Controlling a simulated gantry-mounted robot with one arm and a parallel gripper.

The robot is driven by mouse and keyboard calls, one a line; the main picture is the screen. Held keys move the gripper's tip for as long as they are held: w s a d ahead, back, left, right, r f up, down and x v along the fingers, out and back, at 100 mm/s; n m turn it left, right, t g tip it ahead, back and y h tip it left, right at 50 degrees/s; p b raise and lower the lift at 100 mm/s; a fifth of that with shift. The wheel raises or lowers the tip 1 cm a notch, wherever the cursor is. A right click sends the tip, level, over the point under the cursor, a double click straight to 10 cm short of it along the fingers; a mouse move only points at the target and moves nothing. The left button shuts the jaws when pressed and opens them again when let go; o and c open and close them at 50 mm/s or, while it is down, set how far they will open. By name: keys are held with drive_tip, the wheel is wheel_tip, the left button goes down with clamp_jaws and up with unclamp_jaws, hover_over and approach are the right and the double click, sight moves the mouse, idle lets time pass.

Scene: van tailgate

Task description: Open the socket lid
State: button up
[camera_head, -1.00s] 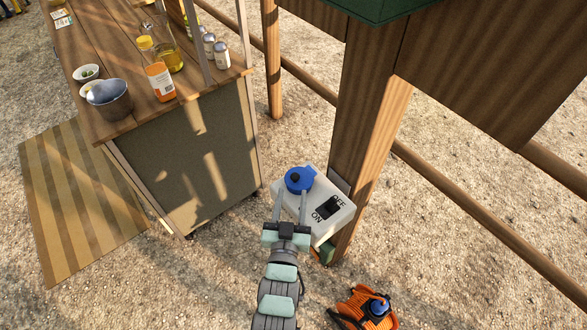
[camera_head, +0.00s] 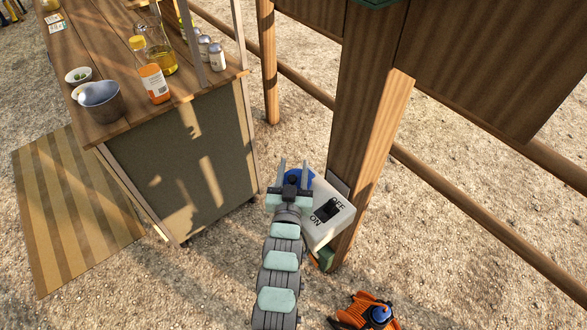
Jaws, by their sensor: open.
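The blue round socket lid (camera_head: 309,180) is on the upper left part of a white box (camera_head: 320,234) mounted on a wooden post. My gripper (camera_head: 293,164) is open, and its two fingers extend over and past the lid in the picture. The gripper body hides the lower part of the lid. Whether the fingers touch the lid, or how high they are above it, I cannot tell. The lid looks shut, though much of it is covered.
A black switch (camera_head: 327,210) marked OFF and ON is on the box, right of my gripper. The wooden post (camera_head: 368,130) rises behind the box. A counter (camera_head: 190,165) with bottles stands at left. An orange cable reel (camera_head: 365,310) lies on the gravel below.

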drive_tip(key=shift+c, duration=0.5)
clamp_jaws()
idle(0.8)
